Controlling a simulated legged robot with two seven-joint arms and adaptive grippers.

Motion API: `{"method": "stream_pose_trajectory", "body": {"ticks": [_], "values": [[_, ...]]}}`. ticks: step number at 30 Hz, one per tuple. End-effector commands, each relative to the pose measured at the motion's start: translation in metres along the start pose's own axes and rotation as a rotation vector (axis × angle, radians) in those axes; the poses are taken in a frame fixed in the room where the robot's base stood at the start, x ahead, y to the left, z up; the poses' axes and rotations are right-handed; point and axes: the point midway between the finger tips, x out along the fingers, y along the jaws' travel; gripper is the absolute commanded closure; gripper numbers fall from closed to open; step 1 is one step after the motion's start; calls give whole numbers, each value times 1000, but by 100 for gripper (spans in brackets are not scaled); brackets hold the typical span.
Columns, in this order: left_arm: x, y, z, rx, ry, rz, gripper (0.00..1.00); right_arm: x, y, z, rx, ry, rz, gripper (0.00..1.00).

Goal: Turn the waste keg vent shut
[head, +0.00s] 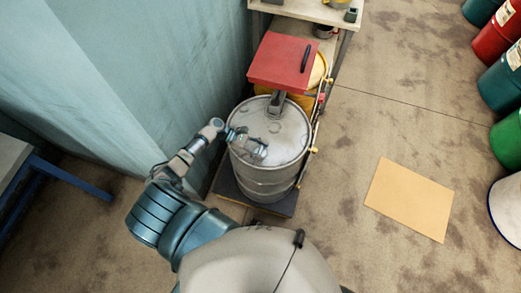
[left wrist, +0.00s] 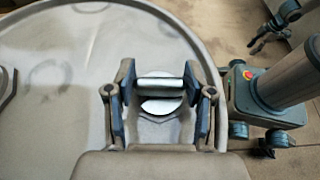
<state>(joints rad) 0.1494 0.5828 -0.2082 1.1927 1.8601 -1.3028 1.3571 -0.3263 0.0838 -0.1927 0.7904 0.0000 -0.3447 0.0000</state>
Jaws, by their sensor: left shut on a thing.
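The waste keg (head: 265,183) is a grey steel drum standing upright on a dark low platform. My left gripper (head: 258,150) reaches over the left part of its lid in the head view. In the left wrist view, my left gripper (left wrist: 160,84) is shut on the vent (left wrist: 160,83), with a finger at each end of its pale metal crossbar. A round disc shows under the bar. The vent is hard to make out behind the gripper in the head view. At the wrist view's top right, what appears to be my right gripper (left wrist: 270,30) hangs away from the keg.
A red box-like lid (head: 284,61) and a yellow drum (head: 318,72) stand right behind the keg. A teal wall (head: 190,70) is close on the left. A tan sheet (head: 409,199) lies on open floor at right. Several coloured drums (head: 496,38) line the right edge.

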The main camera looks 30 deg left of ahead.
Motion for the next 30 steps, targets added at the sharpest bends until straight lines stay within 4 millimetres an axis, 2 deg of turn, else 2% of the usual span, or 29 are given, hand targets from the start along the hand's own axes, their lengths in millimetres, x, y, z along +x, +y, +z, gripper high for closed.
{"method": "stream_pose_trajectory", "body": {"ticks": [7, 8, 9, 11, 20, 23, 26, 30], "values": [[0, 1, -1, 1, 3, 2, 82, 0, 0, 1, 0, -1, 0, 58], [0, 1, -1, 1, 3, 2, 44, 0, 0, 1, 0, -1, 0, 58], [0, 1, -1, 2, 3, 2, 34, 0, 0, 1, 0, -1, 0, 58], [0, 1, 0, 1, 2, 2, 21, 0, 0, 1, 0, -1, 0, 58], [-1, 0, 0, 1, 1, 2, 21, 0, 0, -1, 0, 1, 0, 58], [-6, 0, 0, 0, 2, 3, 21, 0, 0, -1, 0, 3, 0, 58], [-21, 1, -1, 1, 3, 3, 21, 0, 0, -1, 0, 2, 0, 58], [-52, 1, -2, 1, 4, 3, 21, 0, 0, 0, 0, 2, 0, 58]]}}
